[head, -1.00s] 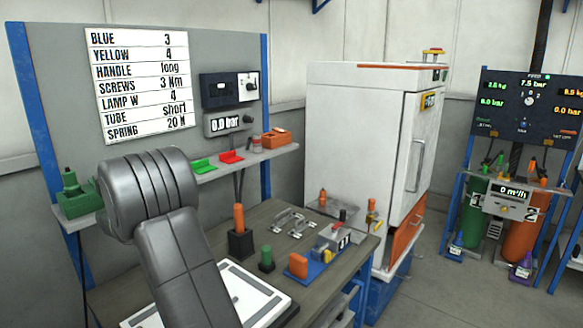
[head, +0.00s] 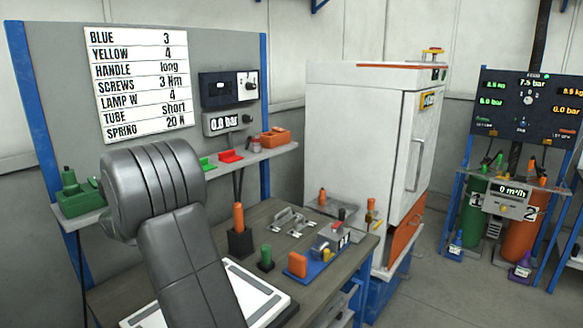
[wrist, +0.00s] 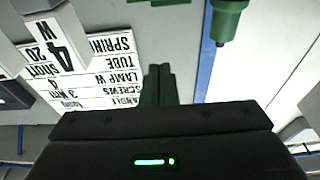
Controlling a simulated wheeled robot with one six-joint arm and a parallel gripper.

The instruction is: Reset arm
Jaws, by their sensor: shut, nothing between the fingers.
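My gripper (wrist: 158,85) shows in the wrist view, its two dark green fingers pressed together with nothing between them. A green light glows on its dark body. In the wrist view the white sign board (wrist: 105,82) appears upside down behind the fingers. A green fixture (wrist: 228,18) hangs in from the top, apart from the fingers. In the head view my grey arm rises over the left of the workbench (head: 330,250), bent at a thick joint. The gripper itself is not visible in the head view.
A shelf (head: 250,158) on the back panel carries a green block (head: 78,200), a red tray (head: 231,156) and an orange box (head: 276,138). The bench holds a blue tray (head: 305,272) and a white plate (head: 262,290). A white cabinet (head: 355,130) stands behind. Floor is open at right.

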